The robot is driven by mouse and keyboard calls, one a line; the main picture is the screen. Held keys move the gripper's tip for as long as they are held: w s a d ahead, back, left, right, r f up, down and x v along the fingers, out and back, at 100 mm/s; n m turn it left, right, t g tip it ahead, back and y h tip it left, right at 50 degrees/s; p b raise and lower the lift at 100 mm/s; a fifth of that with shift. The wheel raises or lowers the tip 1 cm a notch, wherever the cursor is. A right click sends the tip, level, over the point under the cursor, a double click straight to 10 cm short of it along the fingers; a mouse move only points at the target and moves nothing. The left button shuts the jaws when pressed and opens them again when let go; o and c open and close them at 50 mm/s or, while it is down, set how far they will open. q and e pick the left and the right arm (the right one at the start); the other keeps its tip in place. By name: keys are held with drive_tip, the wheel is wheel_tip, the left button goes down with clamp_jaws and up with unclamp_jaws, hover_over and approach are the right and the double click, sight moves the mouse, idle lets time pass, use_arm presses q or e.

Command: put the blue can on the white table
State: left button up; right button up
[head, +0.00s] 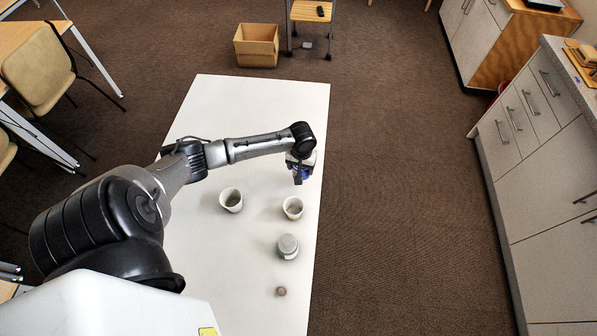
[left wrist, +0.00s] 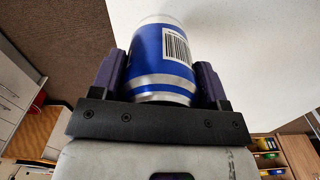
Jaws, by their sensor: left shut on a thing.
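My left gripper (head: 301,171) reaches over the right edge of the white table (head: 262,97) and points down. In the left wrist view it is shut on the blue can (left wrist: 165,55), which sits between its two purple fingers. The can is blue with a silver rim and a barcode. In the head view the gripper mostly hides the can. I cannot tell whether the can touches the table. My right gripper is not in view.
Two pale cups (head: 231,200) (head: 293,208), a grey-green jar (head: 288,247) and a small brownish round thing (head: 281,291) stand on the table. Its far part is clear. A cardboard box (head: 256,45) stands on the floor beyond it. Grey cabinets (head: 545,150) are at right.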

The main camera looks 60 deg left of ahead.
use_arm(q)
drive_tip(key=shift+s+a+f, duration=0.2)
drive_tip(key=shift+a+f, duration=0.3)
drive_tip(key=shift+a, duration=0.25)
drive_tip(key=shift+f+b, duration=0.45)
drive_tip(key=shift+f, duration=1.5)
drive_tip(key=shift+f, duration=0.2)
drive_tip(key=o, duration=0.9)
